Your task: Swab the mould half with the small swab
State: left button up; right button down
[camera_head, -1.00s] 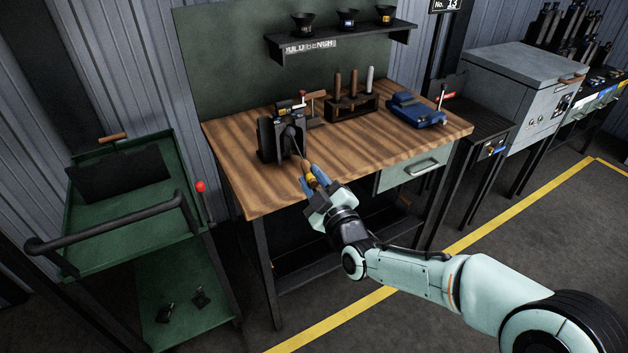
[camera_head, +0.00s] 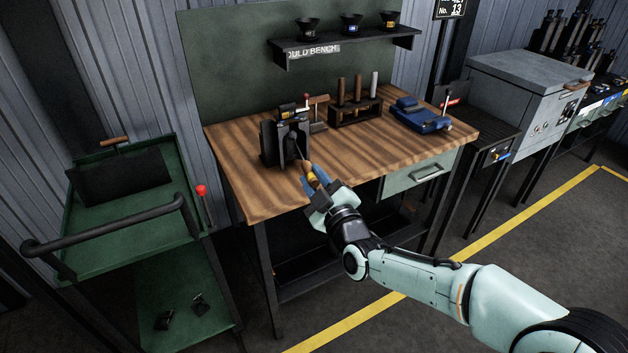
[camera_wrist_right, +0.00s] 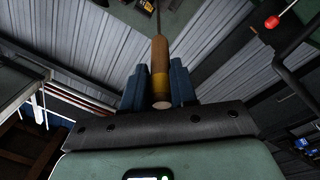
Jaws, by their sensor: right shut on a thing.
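My right gripper (camera_head: 321,183) is at the front of the wooden bench, shut on the wooden handle of the small swab (camera_head: 309,174). My left gripper is not in view.
A rack with several upright handled tools (camera_head: 356,112) and a blue vice-like device (camera_head: 420,115) stand further right on the bench (camera_head: 400,151). A green trolley (camera_head: 190,236) with a red-knobbed lever stands to the left. The bench's front right is clear.

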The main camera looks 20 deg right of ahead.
jog(key=shift+s+d+b, duration=0.2)
jog(key=shift+s+b, duration=0.7)
jog(key=shift+s, duration=1.4)
jog(key=s+r+p, duration=0.1)
jog(key=s+r, duration=0.2)
jog(key=shift+d, duration=0.1)
jog(key=shift+r, duration=0.1)
